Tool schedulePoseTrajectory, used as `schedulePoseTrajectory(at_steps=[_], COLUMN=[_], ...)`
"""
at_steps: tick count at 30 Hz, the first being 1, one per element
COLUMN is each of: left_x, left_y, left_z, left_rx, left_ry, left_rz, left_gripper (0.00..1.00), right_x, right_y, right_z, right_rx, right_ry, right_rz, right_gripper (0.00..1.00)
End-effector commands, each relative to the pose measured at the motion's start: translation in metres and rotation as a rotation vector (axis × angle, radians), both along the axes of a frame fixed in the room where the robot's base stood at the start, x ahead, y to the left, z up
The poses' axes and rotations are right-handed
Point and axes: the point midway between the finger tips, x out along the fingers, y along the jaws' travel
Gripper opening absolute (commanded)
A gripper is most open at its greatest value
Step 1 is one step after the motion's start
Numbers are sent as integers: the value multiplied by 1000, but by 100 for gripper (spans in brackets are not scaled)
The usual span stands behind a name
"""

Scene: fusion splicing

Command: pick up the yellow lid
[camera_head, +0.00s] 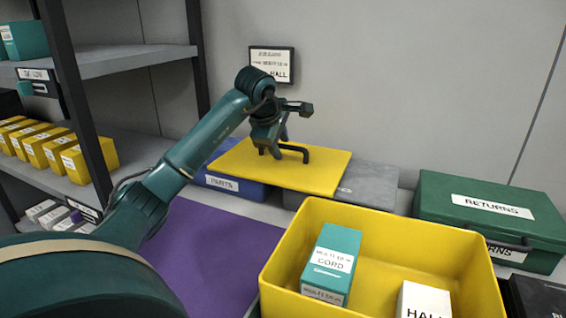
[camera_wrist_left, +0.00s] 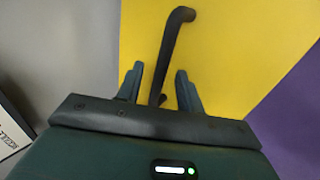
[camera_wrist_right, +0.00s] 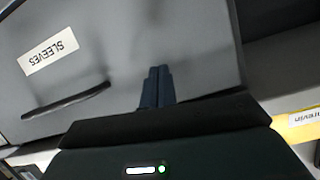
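The flat yellow lid (camera_head: 325,176) with a dark bar handle (camera_head: 295,152) lies at the back of the worktop, over a blue box and a grey one. My left gripper (camera_head: 279,150) is above the lid at its handle. In the left wrist view the two fingers (camera_wrist_left: 160,85) are apart, one on each side of the handle (camera_wrist_left: 170,45), with a visible gap to each. The yellow lid (camera_wrist_left: 240,50) fills much of that view. My right gripper (camera_wrist_right: 158,85) has its fingers together with nothing visible between them; it is not visible in the head view.
A yellow bin (camera_head: 385,219) holding a teal carton (camera_head: 330,262) and a white carton stands in front. A green RETURNS case (camera_head: 440,190) is at right. The blue PARTS box (camera_head: 232,187) is under the lid. My right wrist faces a grey SLEEVES case (camera_wrist_right: 100,60). A purple mat (camera_head: 210,245) is bare.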

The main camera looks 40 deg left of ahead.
Motion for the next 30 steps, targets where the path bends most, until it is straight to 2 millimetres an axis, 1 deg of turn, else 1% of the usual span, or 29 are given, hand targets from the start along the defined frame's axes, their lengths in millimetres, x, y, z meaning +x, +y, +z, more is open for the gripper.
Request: schedulePoseTrajectory(at_steps=[3,17,30], left_x=[0,0,0], left_y=[0,0,0], left_z=[0,0,1], left_rx=[0,0,0], left_ry=[0,0,-1], left_rz=[0,0,-1], left_gripper=[37,0,0], right_x=[-1,-2,-2], right_y=[0,0,0], right_z=[0,-2,-3], right_rx=[-1,-1,-2], right_ry=[2,8,11], right_rz=[-1,-1,1], right_gripper=[0,0,0])
